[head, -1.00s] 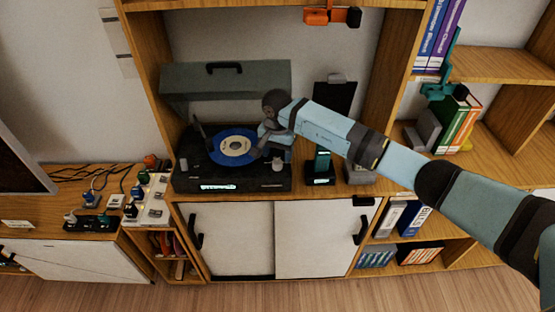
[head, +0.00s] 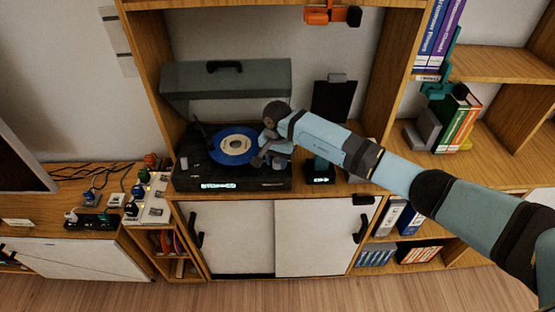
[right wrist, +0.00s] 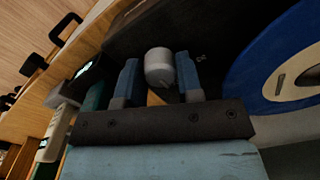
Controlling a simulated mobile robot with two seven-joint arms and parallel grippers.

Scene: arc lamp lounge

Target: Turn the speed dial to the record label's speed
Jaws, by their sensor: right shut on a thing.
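The black record player (head: 195,178) stands on the cabinet top with its lid raised. A blue record (head: 221,156) with a cream label (head: 236,145) lies on it; the label's print is too small to read. The speed dial, a grey round knob (right wrist: 159,66), stands at the player's front right corner. My right gripper (head: 267,160) is over that corner, its blue fingers on either side of the knob in the right wrist view (right wrist: 158,82), shut on it. In the head view the gripper covers the dial. My left gripper is not in view.
A lit display (head: 218,186) is on the player's front; I cannot read it. The grey lid (head: 225,80) stands behind. A small black stand with a lit screen (head: 320,179) is just right of the player. My right arm reaches across the shelf opening.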

